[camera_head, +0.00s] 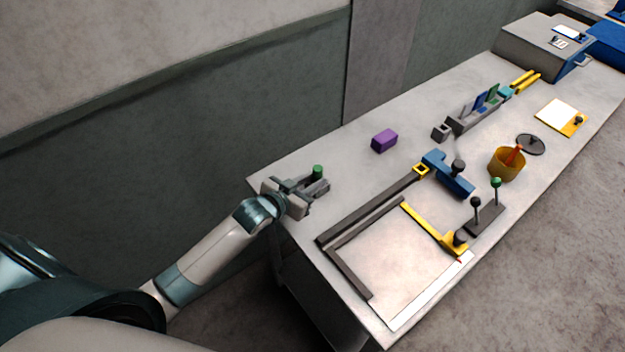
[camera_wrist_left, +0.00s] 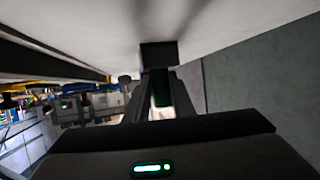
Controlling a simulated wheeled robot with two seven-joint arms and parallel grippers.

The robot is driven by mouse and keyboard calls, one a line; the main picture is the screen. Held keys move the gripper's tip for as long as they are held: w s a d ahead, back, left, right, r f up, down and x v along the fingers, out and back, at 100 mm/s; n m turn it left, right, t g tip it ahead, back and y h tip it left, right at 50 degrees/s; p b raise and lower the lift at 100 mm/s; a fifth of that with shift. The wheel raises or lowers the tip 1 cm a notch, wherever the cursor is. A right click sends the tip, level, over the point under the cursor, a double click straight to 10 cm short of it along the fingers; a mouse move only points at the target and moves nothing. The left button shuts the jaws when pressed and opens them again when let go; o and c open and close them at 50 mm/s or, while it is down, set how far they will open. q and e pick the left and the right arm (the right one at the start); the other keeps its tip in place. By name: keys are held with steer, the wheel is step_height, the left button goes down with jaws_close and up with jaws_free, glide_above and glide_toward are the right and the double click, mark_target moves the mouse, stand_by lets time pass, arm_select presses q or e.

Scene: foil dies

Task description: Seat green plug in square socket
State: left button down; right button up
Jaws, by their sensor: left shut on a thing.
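My left gripper (camera_head: 314,186) is over the table's near left corner, shut on the green plug (camera_head: 318,171), whose round green top shows above the fingers. In the left wrist view the plug is a dark green strip (camera_wrist_left: 161,90) between the two fingers (camera_wrist_left: 160,98). A dark square block (camera_wrist_left: 158,54) shows just past the fingertips; whether the plug touches it is unclear. A small grey block (camera_head: 440,132) with a dark opening stands farther back. I cannot tell which block has the square socket. My right gripper is not in view.
A purple block (camera_head: 384,141) stands behind my gripper. A dark rail frame (camera_head: 372,207), a blue clamp (camera_head: 448,175) and a yellow bar (camera_head: 432,226) lie to the right. An orange cup (camera_head: 507,166) stands farther right. The table between gripper and purple block is clear.

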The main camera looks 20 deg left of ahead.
arm_select(q)
steer(key=shift+f, duration=0.25)
steer(key=c, duration=1.4)
jaws_free()
steer(key=shift+s, duration=0.1)
steer(key=shift+c, duration=0.2)
steer(key=shift+f, duration=0.15)
steer(key=shift+s, duration=0.3)
steer(key=b+v, duration=0.4)
steer(key=v, duration=1.3)
steer(key=shift+a+r, duration=0.25)
steer(key=shift+r, duration=0.05)
